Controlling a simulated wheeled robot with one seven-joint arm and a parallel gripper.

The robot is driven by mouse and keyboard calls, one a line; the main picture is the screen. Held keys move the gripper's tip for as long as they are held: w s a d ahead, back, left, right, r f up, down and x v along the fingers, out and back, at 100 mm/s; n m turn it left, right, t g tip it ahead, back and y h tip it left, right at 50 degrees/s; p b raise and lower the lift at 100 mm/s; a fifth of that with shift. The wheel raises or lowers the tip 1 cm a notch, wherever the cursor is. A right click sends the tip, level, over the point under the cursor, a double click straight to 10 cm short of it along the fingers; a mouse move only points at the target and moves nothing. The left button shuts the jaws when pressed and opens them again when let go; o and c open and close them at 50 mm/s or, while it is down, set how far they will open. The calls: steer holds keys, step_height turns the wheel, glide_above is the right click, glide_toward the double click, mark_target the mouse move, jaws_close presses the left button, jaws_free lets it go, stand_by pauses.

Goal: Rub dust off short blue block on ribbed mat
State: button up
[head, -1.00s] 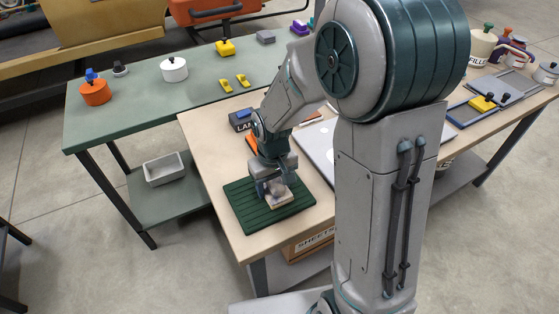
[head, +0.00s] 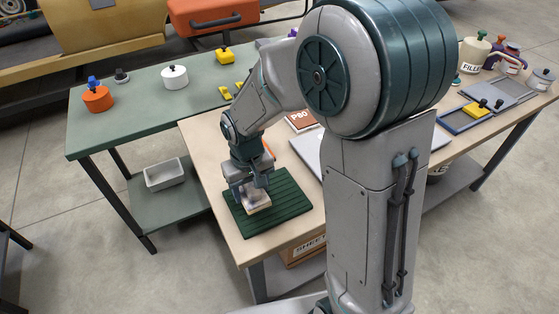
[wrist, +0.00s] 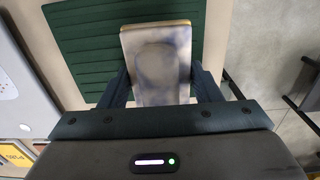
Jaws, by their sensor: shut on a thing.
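A green ribbed mat (head: 287,205) lies on the near corner of the wooden table; its ribs also show in the wrist view (wrist: 85,45). My gripper (head: 254,192) points down over the left part of the mat, shut on a short block (head: 257,202). In the wrist view the block (wrist: 157,62) sits between the two fingers. Its face is mostly pale grey-white with hazy bluish patches, and a thin yellowish edge shows at its far end. The block is low at the mat, but I cannot tell whether it touches. Its underside is hidden.
A green table (head: 135,120) stands behind, with an orange pot (head: 97,100), a white pot (head: 174,77) and yellow pieces. A grey laptop-like slab (head: 306,150) lies right of the mat, partly behind my arm. Trays and jars stand at the far right.

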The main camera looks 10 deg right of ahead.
steer(key=shift+r+p, duration=1.3)
steer(key=shift+r, duration=0.8)
steer(key=shift+f, duration=0.1)
